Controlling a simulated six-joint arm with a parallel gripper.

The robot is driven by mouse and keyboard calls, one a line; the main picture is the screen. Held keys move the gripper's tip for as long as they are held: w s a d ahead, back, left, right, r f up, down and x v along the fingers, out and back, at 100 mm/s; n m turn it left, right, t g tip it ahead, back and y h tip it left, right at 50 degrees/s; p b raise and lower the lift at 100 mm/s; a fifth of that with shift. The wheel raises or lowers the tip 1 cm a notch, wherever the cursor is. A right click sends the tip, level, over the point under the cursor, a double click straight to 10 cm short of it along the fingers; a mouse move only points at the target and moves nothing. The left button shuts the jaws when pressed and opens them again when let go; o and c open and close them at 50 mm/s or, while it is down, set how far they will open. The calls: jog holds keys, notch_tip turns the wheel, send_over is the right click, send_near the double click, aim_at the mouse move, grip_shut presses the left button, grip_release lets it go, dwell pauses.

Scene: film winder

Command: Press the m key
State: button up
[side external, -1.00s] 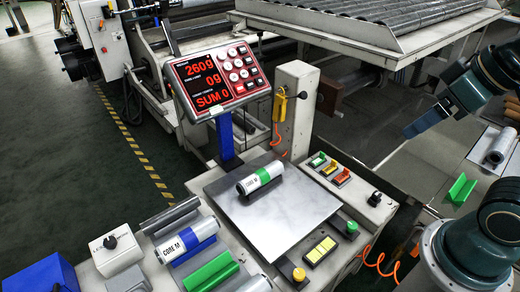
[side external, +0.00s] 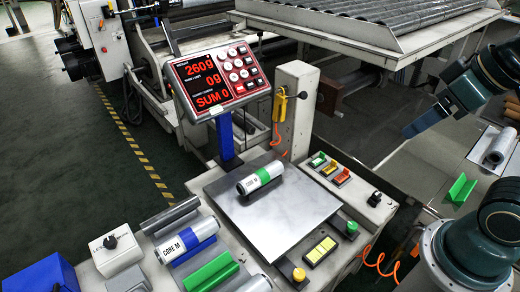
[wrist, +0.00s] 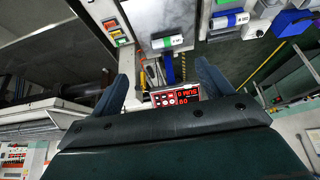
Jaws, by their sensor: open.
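The key labels are too small to read, so I cannot tell which key is m. My gripper (side external: 408,128) is in the air to the right, well apart from the terminal. In the wrist view the terminal (wrist: 175,97) appears upside down between the two spread fingers of my gripper (wrist: 163,82), which is open and empty.
A core with a green band (side external: 260,178) lies on the metal scale plate (side external: 285,222). A grey post (side external: 296,110) with a yellow-handled tool stands right of the terminal. A blue-banded core (side external: 187,240) and green holder (side external: 211,271) are in front. Space between gripper and post looks clear.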

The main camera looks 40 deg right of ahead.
jog(key=shift+w, duration=0.15)
jog(key=c, duration=0.9)
jog(key=shift+w+r, duration=0.2)
jog(key=shift+w, duration=0.1)
jog(key=c, duration=0.4)
jog(key=w+r+t, duration=0.1)
jog(key=w, duration=0.4)
jog(key=w+r+t, duration=0.1)
jog(key=w, duration=0.4)
jog(key=w+r+t, duration=0.1)
jog(key=w+r, duration=0.1)
jog(key=w, duration=0.3)
jog(key=shift+w+n, duration=0.25)
jog(key=shift+n, duration=0.05)
grip_shut()
jog(key=w+d+t, duration=0.1)
jog(key=w+t, duration=0.2)
jog(key=w, duration=1.3)
jog(key=w+d+f+t, duration=0.3)
jog(key=w+f, duration=0.2)
jog(key=w, duration=0.5)
jog(key=w+d+f+t, duration=0.2)
jog(key=w+f, duration=0.4)
jog(key=w, duration=0.5)
jog(key=shift+d+f+t, duration=0.25)
jog(key=shift+d+t, duration=0.15)
jog(key=shift+d, duration=0.25)
